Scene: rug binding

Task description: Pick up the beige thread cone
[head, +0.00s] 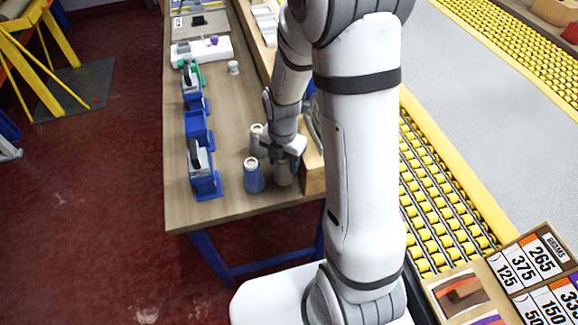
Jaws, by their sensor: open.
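Several thread cones stand close together near the front of the wooden table (225,205). A blue-grey cone (253,178) is at the front left, and a grey cone (256,140) is behind it. A greyish-beige cone (283,173) stands to the right of the blue one, partly hidden under my gripper (284,152). It looks like the beige thread cone, though its colour is hard to tell in the shade. My gripper points down over its top with the jaws open. I cannot tell whether the fingers touch it or reach around it.
Blue tape dispensers (204,178) line the table's left side. A small white spool (233,68) and a white device (202,51) are farther back. A wooden box (313,172) is close to the right of the gripper. Yellow roller conveyor (440,190) is right of my arm.

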